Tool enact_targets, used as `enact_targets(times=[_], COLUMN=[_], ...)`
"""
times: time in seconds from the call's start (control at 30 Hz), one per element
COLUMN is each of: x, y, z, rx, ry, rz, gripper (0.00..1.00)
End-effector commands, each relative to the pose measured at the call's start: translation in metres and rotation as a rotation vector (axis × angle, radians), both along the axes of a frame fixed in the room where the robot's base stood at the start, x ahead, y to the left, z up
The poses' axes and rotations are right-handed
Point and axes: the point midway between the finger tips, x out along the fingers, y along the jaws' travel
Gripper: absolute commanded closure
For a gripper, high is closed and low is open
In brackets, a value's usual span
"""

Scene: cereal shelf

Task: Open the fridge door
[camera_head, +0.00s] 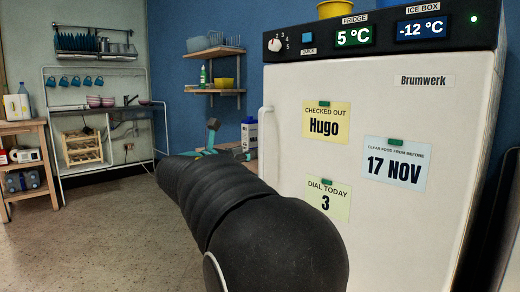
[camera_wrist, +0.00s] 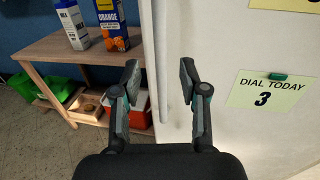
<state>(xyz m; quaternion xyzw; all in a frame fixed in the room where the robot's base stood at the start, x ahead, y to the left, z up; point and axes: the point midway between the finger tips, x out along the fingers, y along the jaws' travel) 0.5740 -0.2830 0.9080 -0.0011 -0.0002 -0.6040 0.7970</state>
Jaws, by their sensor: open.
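The white fridge door (camera_head: 390,150) stands on the right in the head view and looks shut. Its white vertical handle (camera_head: 266,140) runs along the door's left edge; my arm hides its lower part. In the wrist view the handle (camera_wrist: 159,70) runs down between my fingers, with the white door (camera_wrist: 225,50) behind and to the right. My gripper (camera_wrist: 160,85) is open, with one finger left of the handle and one right of it. I cannot tell whether either finger touches it. In the head view my gripper (camera_head: 212,140) is small and partly hidden by my arm.
A wooden shelf unit (camera_wrist: 60,48) stands left of the fridge, with a milk carton (camera_wrist: 72,24), an orange carton (camera_wrist: 110,22) and a red box (camera_wrist: 135,105). A sink rack (camera_head: 60,160) and wooden cart (camera_head: 25,190) are at the far left. Open floor (camera_head: 100,235) lies between.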

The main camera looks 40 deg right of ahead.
Motion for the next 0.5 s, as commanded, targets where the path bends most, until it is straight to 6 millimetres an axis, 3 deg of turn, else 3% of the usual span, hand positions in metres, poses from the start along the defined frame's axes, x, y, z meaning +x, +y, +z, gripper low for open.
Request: enact_targets(times=[0.2, 0.5], x=[0.011, 0.021], y=[-0.041, -0.075], z=[-0.001, 0.0], rx=[0.002, 0.001], ry=[0.001, -0.001], rz=[-0.004, -0.001], gripper=[0.57, 0.57])
